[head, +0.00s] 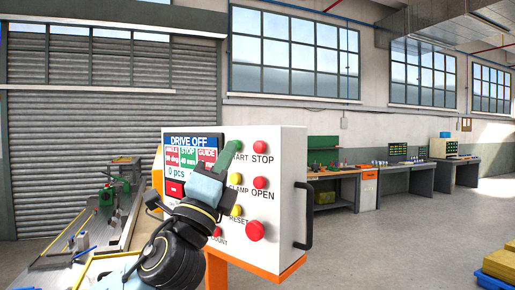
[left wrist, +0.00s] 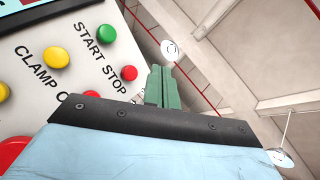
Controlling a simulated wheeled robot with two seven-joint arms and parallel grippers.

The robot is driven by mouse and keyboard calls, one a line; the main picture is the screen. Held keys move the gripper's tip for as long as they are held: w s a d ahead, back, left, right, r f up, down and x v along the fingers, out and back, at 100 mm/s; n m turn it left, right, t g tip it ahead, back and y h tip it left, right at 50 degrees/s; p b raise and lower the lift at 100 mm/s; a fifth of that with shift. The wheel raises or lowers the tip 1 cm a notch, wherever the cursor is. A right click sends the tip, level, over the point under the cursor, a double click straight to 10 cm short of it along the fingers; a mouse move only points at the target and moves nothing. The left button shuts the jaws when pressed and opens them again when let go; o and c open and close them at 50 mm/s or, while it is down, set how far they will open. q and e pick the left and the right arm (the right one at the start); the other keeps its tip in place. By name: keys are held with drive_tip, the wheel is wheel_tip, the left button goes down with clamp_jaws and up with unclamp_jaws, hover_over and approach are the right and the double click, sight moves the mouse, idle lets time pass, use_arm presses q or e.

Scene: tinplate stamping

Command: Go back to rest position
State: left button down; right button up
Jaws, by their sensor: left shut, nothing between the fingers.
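My left gripper (head: 230,152) is raised in front of a white control panel (head: 283,200) on an orange stand. Its green fingers are shut with nothing between them. In the head view the fingertips overlap the spot of the START button, just left of the red STOP button (head: 261,146). In the left wrist view the fingers (left wrist: 165,82) point past the panel's edge toward the ceiling, and the green START button (left wrist: 106,34) shows to their left. I cannot tell from the views how far the fingertips are from the panel face. My right gripper is not in view.
A black handle (head: 304,215) sticks out from the panel's right side. A metal bench with machinery (head: 100,225) stands at the left. Workbenches (head: 335,185) line the back wall. The floor between is open.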

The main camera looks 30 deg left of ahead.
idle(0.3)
use_arm(q)
wheel_tip(320, 180, down, 32)
drive_tip(key=n+g+y, duration=0.3)
drive_tip(key=n+g, duration=0.8)
drive_tip(key=n, duration=0.2)
drive_tip(key=s+d+f+n+g+h, duration=0.1)
drive_tip(key=s+d+f+n+g, duration=0.25)
drive_tip(key=s+f, duration=0.45)
drive_tip(key=s+d+f+n+g+h, duration=0.2)
drive_tip(key=s+f+g, duration=0.3)
drive_tip(key=s+f, duration=0.35)
drive_tip(key=s+d+f+n+g+h, duration=0.1)
drive_tip(key=s+d+f+n+g, duration=0.2)
drive_tip(key=s+f, duration=0.5)
wheel_tip(320, 180, down, 27)
drive_tip(key=s+a+g+b, duration=0.1)
drive_tip(key=g+b, duration=0.1)
drive_tip(key=b, duration=0.1)
drive_tip(key=s+a+f+g+b, duration=0.1)
drive_tip(key=s+a+f+b, duration=0.2)
drive_tip(key=s+f, duration=1.3)
wheel_tip(320, 180, down, 2)
drive_tip(key=shift+s+f+y, duration=0.1)
drive_tip(key=shift+s+y, duration=0.2)
drive_tip(key=shift+s, duration=0.1)
